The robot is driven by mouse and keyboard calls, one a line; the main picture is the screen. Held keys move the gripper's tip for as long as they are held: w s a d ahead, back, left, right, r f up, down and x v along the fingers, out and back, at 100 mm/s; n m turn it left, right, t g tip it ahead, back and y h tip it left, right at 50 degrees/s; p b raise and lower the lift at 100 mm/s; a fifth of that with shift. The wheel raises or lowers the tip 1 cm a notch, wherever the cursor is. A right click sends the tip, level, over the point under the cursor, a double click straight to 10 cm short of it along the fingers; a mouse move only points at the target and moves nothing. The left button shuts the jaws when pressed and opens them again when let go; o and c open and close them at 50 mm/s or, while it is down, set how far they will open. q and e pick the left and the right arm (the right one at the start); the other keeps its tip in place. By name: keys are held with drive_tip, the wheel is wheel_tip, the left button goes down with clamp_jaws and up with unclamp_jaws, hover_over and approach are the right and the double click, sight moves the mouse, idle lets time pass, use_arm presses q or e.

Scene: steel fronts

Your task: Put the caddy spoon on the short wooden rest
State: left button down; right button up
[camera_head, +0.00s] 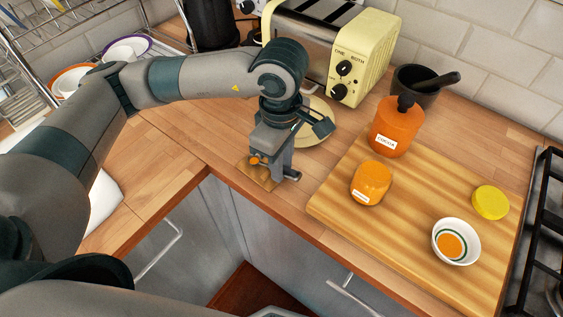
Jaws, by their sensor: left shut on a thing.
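My left gripper (273,168) is low over the counter at its front edge, in front of the toaster. It is shut on the caddy spoon (254,160), of which a small orange-brown part shows at the gripper's left side. The rest of the spoon is hidden by the gripper. The short wooden rest (256,178) is a small flat wooden piece right under the gripper, partly covered by it. I cannot tell whether the spoon touches the rest. My right gripper is not in view.
A cream toaster (374,55) stands behind, with a pale plate (322,128) close behind the gripper. On the right, a cutting board (415,215) holds an orange cocoa jar (390,135), an orange tin (371,184), a yellow lid (490,202) and a white bowl (438,229). A dark mortar (420,97) stands behind.

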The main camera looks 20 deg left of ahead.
use_arm(q)
drive_tip(key=shift+f, duration=0.2)
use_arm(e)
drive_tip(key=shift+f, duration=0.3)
use_arm(q)
drive_tip(key=c, duration=1.5)
unclamp_jaws()
drive_tip(key=shift+r, duration=0.1)
